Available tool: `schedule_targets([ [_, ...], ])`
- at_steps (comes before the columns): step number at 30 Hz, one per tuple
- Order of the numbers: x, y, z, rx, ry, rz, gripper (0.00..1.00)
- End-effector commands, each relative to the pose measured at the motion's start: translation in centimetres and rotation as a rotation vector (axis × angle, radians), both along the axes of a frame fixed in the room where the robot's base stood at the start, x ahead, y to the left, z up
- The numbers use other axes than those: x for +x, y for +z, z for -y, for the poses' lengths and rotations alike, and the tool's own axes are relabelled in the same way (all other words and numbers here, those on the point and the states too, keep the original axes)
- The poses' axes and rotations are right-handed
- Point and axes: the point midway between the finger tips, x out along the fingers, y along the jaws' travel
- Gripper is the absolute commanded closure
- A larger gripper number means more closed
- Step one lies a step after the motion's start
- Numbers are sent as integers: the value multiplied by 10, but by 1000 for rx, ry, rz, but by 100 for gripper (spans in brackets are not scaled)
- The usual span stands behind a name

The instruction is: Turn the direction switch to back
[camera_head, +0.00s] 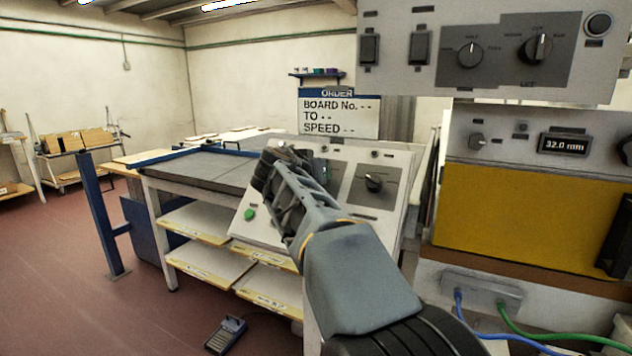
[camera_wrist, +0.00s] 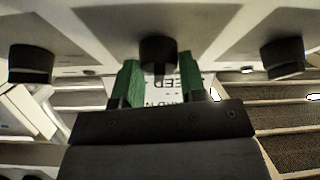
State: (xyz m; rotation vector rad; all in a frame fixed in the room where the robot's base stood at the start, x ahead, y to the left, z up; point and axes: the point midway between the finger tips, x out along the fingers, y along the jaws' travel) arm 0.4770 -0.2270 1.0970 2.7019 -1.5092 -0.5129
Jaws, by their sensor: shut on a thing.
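A light sloped control panel (camera_head: 332,210) stands in the middle of the head view, with a dark rotary knob (camera_head: 375,183) on its right part and a green button (camera_head: 249,214). My gripper (camera_head: 285,160) is at the panel's left part and hides what is behind it. In the wrist view, my gripper's green fingers (camera_wrist: 158,68) are shut on a dark switch knob (camera_wrist: 158,50). Other dark knobs stand apart to the left (camera_wrist: 30,63) and right (camera_wrist: 283,58). The direction label and the pointer setting are not readable.
An upper grey panel (camera_head: 400,78) with rocker switches and knobs overhangs at the right. Below it is a yellow-fronted unit (camera_head: 520,210) reading 32.0 mm. An order board (camera_head: 339,113) stands behind. A foot pedal (camera_head: 226,334) lies on the red floor. Floor at left is open.

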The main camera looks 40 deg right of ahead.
Motion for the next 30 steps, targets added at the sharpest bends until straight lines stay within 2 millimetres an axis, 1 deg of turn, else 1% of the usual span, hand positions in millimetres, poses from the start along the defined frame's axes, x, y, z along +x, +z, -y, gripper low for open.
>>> schedule_targets([
  [18,-3,9,3,-186,392,-347,85],
  [30,-3,7,4,-260,542,-480,85],
])
